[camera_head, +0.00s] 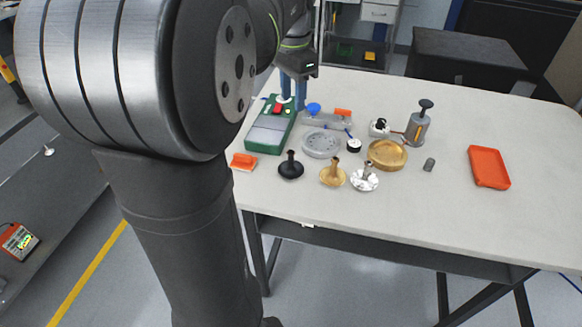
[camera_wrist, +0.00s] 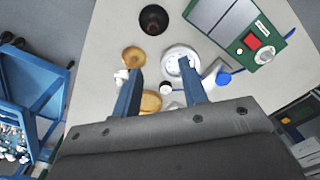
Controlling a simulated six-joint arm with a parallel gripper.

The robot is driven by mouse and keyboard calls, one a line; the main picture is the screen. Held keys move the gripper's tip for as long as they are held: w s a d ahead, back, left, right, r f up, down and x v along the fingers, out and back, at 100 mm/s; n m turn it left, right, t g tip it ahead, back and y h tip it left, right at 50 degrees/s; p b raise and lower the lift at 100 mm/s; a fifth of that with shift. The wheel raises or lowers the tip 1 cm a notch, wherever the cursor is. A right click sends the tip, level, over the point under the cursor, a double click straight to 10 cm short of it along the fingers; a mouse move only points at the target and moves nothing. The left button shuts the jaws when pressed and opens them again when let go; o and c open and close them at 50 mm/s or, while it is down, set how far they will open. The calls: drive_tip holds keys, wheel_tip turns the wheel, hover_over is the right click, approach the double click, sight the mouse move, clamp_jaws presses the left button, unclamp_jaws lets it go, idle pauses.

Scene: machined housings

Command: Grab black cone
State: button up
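The black cone (camera_head: 291,169) stands near the front left of the table with its narrow stem up and its wide base down. It also shows at the top of the wrist view (camera_wrist: 153,19), seen from above. My gripper (camera_head: 293,100) has two blue fingers and hangs over the back left of the table, beyond the cone and apart from it. In the wrist view the fingers (camera_wrist: 160,75) are spread wide with nothing held between them.
A brass cone (camera_head: 333,176) and a silver cone (camera_head: 365,179) stand right of the black cone. A green device (camera_head: 269,133) and an orange block (camera_head: 243,161) lie left of it. A grey dish (camera_head: 321,144), brass dish (camera_head: 387,154) and red tray (camera_head: 488,167) lie farther right.

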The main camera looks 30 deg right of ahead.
sight(291, 152)
drive_tip(key=shift+m, duration=0.7)
drive_tip(key=f, duration=1.2)
drive_tip(key=shift+s+a+f, duration=0.2)
drive_tip(key=shift+s+f, duration=0.15)
drive_tip(key=shift+s+a+f, duration=0.15)
drive_tip(key=shift+a+f, duration=0.05)
drive_tip(key=shift+f, duration=1.1)
drive_tip(key=shift+s+a+f, duration=0.1)
drive_tip(key=shift+a+f, duration=0.05)
drive_tip(key=shift+f, duration=1.15)
clamp_jaws()
